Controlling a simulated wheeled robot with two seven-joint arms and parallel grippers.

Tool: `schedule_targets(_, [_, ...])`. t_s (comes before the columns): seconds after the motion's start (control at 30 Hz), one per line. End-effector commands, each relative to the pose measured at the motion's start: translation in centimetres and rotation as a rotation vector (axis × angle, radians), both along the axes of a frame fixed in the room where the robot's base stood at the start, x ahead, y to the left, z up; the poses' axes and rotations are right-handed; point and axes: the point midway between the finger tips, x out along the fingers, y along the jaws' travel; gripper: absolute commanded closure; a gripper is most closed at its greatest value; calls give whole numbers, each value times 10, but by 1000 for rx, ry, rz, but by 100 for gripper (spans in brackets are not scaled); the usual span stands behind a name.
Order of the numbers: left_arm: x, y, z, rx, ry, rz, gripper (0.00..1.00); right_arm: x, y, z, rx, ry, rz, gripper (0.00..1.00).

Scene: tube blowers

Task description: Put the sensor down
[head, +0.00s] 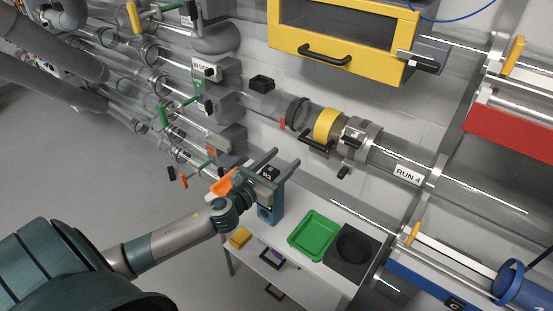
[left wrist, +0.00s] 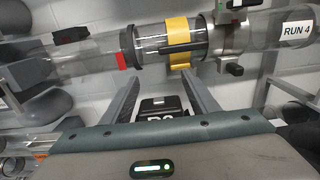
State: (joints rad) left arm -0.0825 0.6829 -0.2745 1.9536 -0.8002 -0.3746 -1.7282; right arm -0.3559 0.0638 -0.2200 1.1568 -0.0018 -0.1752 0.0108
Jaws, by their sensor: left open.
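My left gripper (head: 285,157) is open above the white table (head: 301,270), beside the pipe wall. A small dark box with a white label (head: 269,173), which may be the sensor, lies between its fingers. In the left wrist view the dark box (left wrist: 162,104) shows between the spread fingers (left wrist: 160,78), with a gap on each side. Its lower part is hidden by the gripper body. My right gripper is out of view.
A green tray (head: 314,235) and a black block with a round hole (head: 354,246) sit to the right on the table. An orange tray (head: 222,183) and a yellow block (head: 240,237) lie near my left arm. A clear RUN 4 tube (head: 396,168) runs above.

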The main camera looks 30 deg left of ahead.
Motion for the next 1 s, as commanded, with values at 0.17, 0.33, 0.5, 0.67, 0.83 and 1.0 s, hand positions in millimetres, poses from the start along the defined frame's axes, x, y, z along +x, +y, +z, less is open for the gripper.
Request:
schedule_targets(0.17, [0,0,-1,1,0,0,46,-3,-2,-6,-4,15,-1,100])
schedule_targets(0.33, [-8,1,-2,1,1,-1,46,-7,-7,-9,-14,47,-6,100])
schedule_targets(0.5, [-31,3,-5,0,2,-1,46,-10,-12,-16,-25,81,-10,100])
schedule_targets(0.67, [-55,6,-9,1,3,-1,46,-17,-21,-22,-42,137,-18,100])
schedule_targets(0.83, [-79,8,-8,0,2,-1,46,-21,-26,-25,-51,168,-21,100])
schedule_targets(1.0, [-103,10,-7,0,2,-1,46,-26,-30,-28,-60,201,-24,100])
